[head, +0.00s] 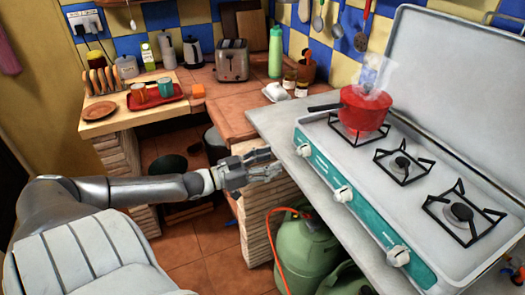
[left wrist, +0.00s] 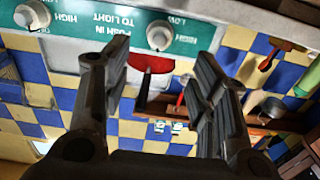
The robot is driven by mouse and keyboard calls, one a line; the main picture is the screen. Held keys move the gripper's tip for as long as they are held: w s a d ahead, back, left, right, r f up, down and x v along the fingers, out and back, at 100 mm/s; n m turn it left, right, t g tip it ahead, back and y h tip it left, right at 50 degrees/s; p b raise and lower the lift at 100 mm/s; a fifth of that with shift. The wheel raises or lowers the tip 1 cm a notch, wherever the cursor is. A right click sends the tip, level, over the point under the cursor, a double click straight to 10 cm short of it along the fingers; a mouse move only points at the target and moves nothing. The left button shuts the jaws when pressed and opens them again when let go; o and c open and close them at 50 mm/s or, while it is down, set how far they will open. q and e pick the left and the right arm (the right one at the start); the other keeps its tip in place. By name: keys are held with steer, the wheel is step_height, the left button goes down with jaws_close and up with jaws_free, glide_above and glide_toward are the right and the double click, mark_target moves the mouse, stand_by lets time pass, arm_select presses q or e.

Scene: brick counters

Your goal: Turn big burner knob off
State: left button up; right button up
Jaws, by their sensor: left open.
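The white stove has a teal front panel (head: 370,215) with three white knobs: a far one (head: 304,150), a middle one (head: 343,194) and a near one (head: 397,255). A red pot (head: 362,110) with vapour above it sits on the far burner. My left gripper (head: 272,163) is open and empty, just left of the far knob and apart from it. In the left wrist view the picture is upside down; a knob (left wrist: 160,35) shows beyond the parted fingers (left wrist: 160,78), and another knob (left wrist: 30,15) is at upper left.
The raised lid (head: 460,80) stands behind the burners. A green gas cylinder (head: 310,250) with an orange hose is below the stove. The brick counter holds a toaster (head: 232,62), a green bottle (head: 275,52) and a red tray (head: 158,100). Air in front of the panel is clear.

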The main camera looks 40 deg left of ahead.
arm_select(q)
steer(key=shift+v, duration=0.85)
steer(key=s+a+f+n+g+y, duration=0.1)
steer(key=s+a+f+y, duration=0.15)
steer(key=f, duration=0.65)
steer(key=s+a+f+n+g+y, duration=0.1)
steer(key=s+a+f+y, duration=0.2)
steer(key=f, duration=0.6)
steer(key=s+f+n+g+y, duration=0.15)
steer(key=s+f+g, duration=0.4)
steer(key=f, duration=0.95)
steer(key=s+d+f+g, duration=0.2)
steer(key=s+d+f, duration=0.5)
steer(key=s, duration=0.3)
steer(key=s+d+f+m+g, duration=0.1)
steer(key=s+d+f+g, duration=0.2)
steer(key=s+d+f, duration=0.5)
steer(key=s+d+f+g, duration=0.3)
steer(key=s+d+f, duration=0.4)
steer(key=s, duration=0.6)
steer(key=shift+d+f, duration=0.35)
steer(key=shift+d, duration=0.7)
